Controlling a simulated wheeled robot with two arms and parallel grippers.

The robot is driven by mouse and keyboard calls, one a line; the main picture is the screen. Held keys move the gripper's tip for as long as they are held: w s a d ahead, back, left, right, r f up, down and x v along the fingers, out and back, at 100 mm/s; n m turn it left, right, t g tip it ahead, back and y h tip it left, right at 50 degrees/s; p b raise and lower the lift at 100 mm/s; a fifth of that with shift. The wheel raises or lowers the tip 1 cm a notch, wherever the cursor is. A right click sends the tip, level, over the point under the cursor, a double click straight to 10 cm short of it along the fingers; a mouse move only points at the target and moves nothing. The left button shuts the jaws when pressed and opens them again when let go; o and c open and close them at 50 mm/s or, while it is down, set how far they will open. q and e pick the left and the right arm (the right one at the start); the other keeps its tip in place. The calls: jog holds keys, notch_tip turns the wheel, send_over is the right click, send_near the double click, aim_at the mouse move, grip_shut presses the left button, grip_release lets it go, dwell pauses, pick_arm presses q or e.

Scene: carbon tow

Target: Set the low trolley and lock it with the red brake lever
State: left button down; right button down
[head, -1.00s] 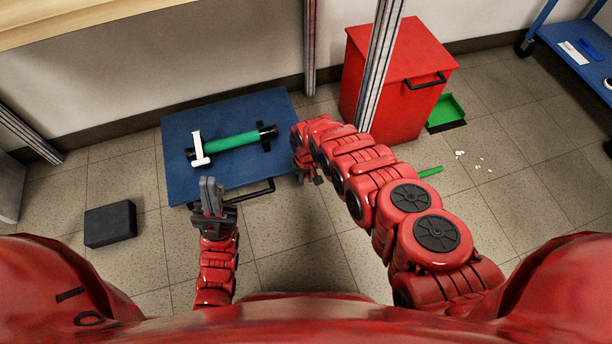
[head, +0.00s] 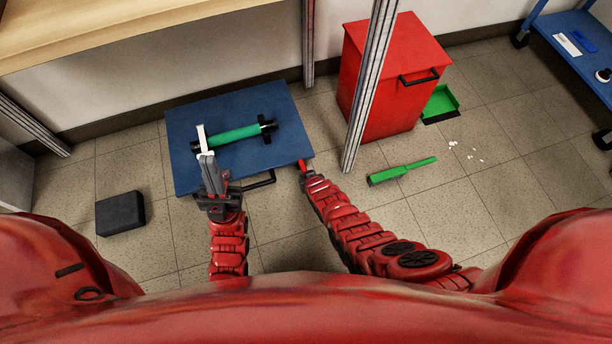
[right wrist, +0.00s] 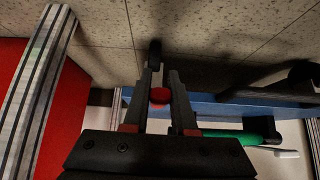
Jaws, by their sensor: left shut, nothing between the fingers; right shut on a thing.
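The low blue trolley (head: 225,112) stands near the wall and carries a green roll (head: 235,135) with black ends and a white bracket. Its dark handle (head: 260,180) is on the near side. My left gripper (head: 208,162) is shut and empty, over the trolley's near-left part, overlapping the white bracket's lower end in the head view; I cannot tell if they touch. The red brake lever (head: 303,165) is at the trolley's near-right corner. My right gripper (right wrist: 160,85) is shut on the lever, whose red end (right wrist: 160,96) shows between the fingers in the right wrist view.
A metal post (head: 368,90) stands right of the trolley, before a red bin (head: 395,95). A green brush (head: 402,170), a green dustpan (head: 440,103) and white scraps lie on the floor to the right. A black block (head: 120,213) lies at the left.

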jog(key=shift+f+t+b, duration=0.3)
jog(key=shift+t+b, duration=0.05)
jog(key=shift+t, duration=0.05)
jog(key=shift+r, duration=0.1)
jog(key=c, duration=0.7)
grip_release()
